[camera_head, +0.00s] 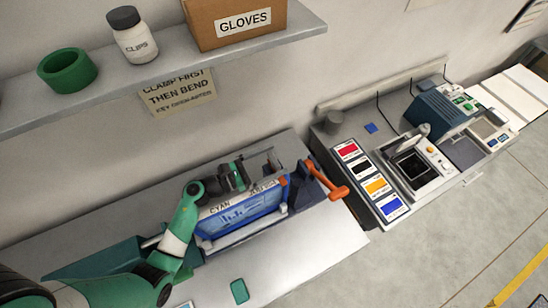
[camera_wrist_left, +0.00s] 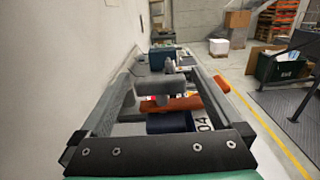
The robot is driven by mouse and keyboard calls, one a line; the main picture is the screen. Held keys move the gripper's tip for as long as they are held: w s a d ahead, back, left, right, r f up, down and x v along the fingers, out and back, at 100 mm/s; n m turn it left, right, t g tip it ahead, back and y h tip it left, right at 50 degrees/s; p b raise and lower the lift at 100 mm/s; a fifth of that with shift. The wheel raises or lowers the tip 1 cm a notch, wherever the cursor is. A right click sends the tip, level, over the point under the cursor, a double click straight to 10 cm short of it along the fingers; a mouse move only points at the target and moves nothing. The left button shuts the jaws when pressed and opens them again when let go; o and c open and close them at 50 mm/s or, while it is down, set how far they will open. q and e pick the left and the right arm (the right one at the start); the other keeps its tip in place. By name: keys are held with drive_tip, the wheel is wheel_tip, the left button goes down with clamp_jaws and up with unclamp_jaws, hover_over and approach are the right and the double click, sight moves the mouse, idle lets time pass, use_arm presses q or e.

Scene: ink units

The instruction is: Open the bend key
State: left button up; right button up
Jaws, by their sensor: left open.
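A blue unit labelled CYAN (camera_head: 240,219) sits upright in a dark fixture on the grey bench. An orange handle (camera_head: 327,183) sticks out at the right end of the fixture; I take it for the bend key. In the left wrist view the orange bar (camera_wrist_left: 172,104) lies across the space between the fingers. My left gripper (camera_head: 262,167) is above the upper edge of the blue unit, to the left of the handle. Its fingers are spread and hold nothing visible. The left wrist view also shows these open fingers (camera_wrist_left: 160,84). My right gripper is in neither view.
A shelf (camera_head: 170,75) with a green ring (camera_head: 67,70), a CLIPS bottle (camera_head: 137,42) and a GLOVES box (camera_head: 236,22) runs above. A station with coloured labels (camera_head: 375,185) stands at the right. The bench front is mostly clear, with a small green pad (camera_head: 239,291).

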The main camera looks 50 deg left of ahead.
use_arm(q)
drive_tip(key=shift+w+d, duration=0.15)
drive_tip(key=shift+w, duration=0.25)
clamp_jaws()
